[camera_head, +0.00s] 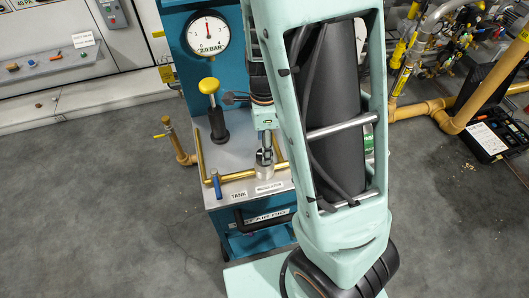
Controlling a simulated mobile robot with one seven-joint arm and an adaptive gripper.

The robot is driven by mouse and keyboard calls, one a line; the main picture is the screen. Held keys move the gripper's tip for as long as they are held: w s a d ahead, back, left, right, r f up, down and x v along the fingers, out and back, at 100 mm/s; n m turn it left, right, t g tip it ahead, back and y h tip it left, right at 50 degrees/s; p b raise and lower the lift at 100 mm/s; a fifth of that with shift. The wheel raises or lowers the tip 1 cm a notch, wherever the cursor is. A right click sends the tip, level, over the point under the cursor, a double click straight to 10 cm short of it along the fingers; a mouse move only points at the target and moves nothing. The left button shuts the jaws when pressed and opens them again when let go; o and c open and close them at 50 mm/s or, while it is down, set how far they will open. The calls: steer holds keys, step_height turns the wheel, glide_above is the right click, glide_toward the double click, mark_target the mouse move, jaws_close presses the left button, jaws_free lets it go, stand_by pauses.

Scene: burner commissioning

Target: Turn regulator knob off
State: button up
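The cart's panel has a label that appears to read REGULATOR (269,187), small and hard to read. Just behind it stands a short silver cylinder (264,171), which looks like the regulator knob. My gripper (265,155) points down right at the top of this cylinder. Its fingers are small and partly merge with the metal, so I cannot tell whether they grip it or only touch it. A round gauge (208,34) marked 2.0 BAR stands at the back, its red needle pointing about straight up.
A blue valve handle (216,185) sits by the TANK label (239,195), left of my gripper. A yellow-topped black post (209,86) rises behind it. Brass pipes border the panel. An open black case (497,135) lies at right. The floor at left is clear.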

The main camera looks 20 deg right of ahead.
steer(key=shift+f+b, duration=0.3)
steer(key=shift+f, duration=2.1)
steer(key=c, duration=1.2)
steer(key=shift+o, duration=0.2)
